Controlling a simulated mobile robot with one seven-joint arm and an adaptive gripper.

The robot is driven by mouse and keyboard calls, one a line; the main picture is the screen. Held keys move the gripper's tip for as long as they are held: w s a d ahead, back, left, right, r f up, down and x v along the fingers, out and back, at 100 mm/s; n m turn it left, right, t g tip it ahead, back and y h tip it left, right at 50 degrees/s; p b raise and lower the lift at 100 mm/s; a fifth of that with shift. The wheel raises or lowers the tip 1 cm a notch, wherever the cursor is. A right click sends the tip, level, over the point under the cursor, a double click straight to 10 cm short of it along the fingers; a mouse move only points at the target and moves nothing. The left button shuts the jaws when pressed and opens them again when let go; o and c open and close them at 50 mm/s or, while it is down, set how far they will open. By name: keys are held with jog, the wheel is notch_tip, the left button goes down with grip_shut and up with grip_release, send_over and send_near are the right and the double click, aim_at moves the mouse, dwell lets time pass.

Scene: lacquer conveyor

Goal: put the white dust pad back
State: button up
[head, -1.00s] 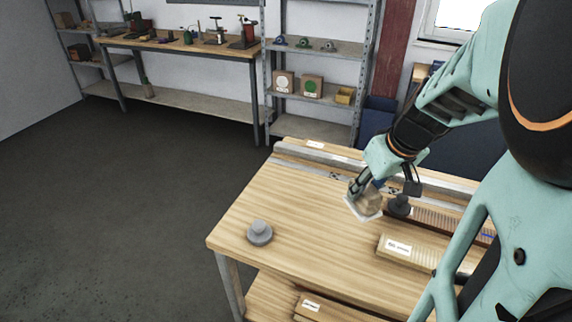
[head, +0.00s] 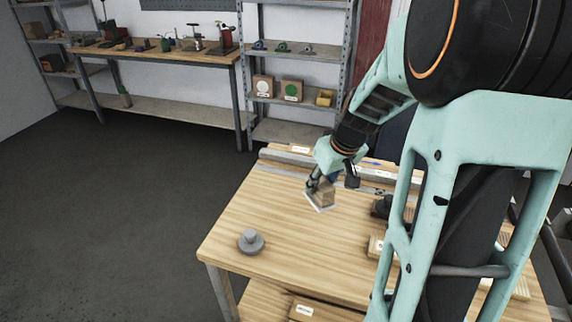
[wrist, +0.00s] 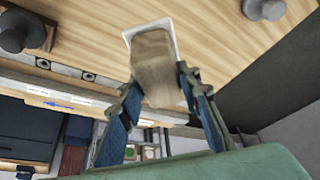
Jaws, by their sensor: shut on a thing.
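The white dust pad (head: 319,208) is the pale flat face on a wooden block (head: 327,194), which my gripper (head: 315,186) holds tilted above the table. In the wrist view, the fingers of my gripper (wrist: 158,85) are on either side of the wooden block (wrist: 155,65). The white pad (wrist: 151,27) shows as a rim around the block's far end. The pad's underside is hidden there. I cannot tell from the views which spot is the pad's own place.
A grey round knobbed piece (head: 251,242) stands on the wooden table (head: 235,215) near its left edge. A dark knobbed piece (head: 382,207) is partly behind my arm. A metal rail (head: 290,158) runs along the table's back. The table's middle left is clear.

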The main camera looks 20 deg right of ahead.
jog(key=w+f, duration=0.1)
jog(key=f, duration=0.1)
jog(key=w+f+b, duration=0.1)
jog(key=w, duration=0.1)
jog(key=w+f, duration=0.1)
jog(key=f, duration=0.1)
jog(key=shift+w+a+f+b, duration=0.3)
jog(key=shift+w+a+b, duration=0.05)
jog(key=shift+w+a, duration=0.05)
jog(key=shift+w+f+b, duration=0.15)
jog(key=shift+f+b, duration=0.3)
jog(key=shift+f, duration=0.45)
jog(key=shift+w+f+b, duration=0.1)
jog(key=shift+f+b, duration=0.35)
jog(key=shift+f, duration=0.4)
jog(key=shift+f, duration=0.2)
jog(key=o, duration=1.1)
jog(key=shift+r, duration=0.1)
jog(key=shift+s+r, duration=0.15)
jog(key=shift+r, duration=0.45)
jog(key=v, duration=1.1)
